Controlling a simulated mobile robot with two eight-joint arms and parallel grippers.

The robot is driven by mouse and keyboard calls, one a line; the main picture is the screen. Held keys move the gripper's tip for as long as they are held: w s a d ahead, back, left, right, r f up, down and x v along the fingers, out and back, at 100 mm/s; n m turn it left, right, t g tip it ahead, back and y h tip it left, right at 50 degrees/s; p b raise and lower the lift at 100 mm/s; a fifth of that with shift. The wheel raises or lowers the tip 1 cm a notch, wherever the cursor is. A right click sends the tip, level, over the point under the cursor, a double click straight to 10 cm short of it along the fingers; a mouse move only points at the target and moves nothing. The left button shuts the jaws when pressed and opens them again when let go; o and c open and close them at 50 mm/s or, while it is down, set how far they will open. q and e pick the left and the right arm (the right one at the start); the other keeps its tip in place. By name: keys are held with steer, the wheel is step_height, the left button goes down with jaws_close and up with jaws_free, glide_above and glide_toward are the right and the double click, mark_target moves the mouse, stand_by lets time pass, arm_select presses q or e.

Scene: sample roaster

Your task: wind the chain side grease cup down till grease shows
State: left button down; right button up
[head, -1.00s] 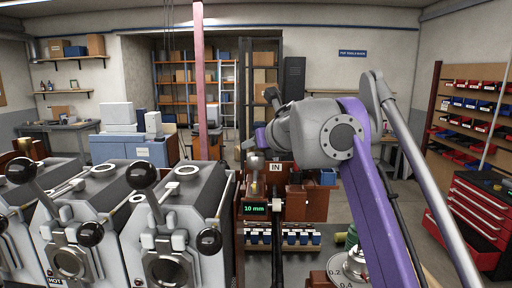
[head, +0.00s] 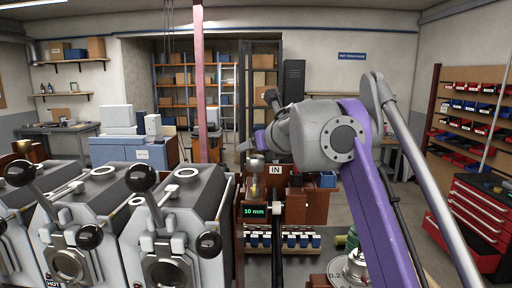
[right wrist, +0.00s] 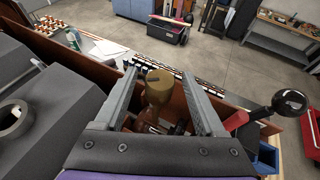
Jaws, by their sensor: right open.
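A brass-topped cup (right wrist: 158,88), which looks like a grease cup, stands between the fingers of my right gripper (right wrist: 160,74) in the right wrist view. The fingers are open, with one on each side of the cup and gaps showing. I cannot tell its side or see grease. In the head view my right arm (head: 325,135) reaches left over the middle of the bench, and its fingers are too small to make out. A brass piece (head: 254,190) shows there above a green "10 mm" display (head: 254,211). My left gripper is not in view.
Grey roaster units with black ball handles (head: 142,177) stand close on the left. An "IN" sign (head: 275,170) is beside the brass piece. A row of blue-and-white blocks (head: 290,240) lies in front. A black ball knob (right wrist: 289,102) stands right of the gripper.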

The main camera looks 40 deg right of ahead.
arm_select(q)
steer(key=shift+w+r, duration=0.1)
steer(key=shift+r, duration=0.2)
arm_select(e)
steer(key=v, duration=1)
steer(key=shift+s, duration=0.25)
steer(key=shift+a, duration=0.1)
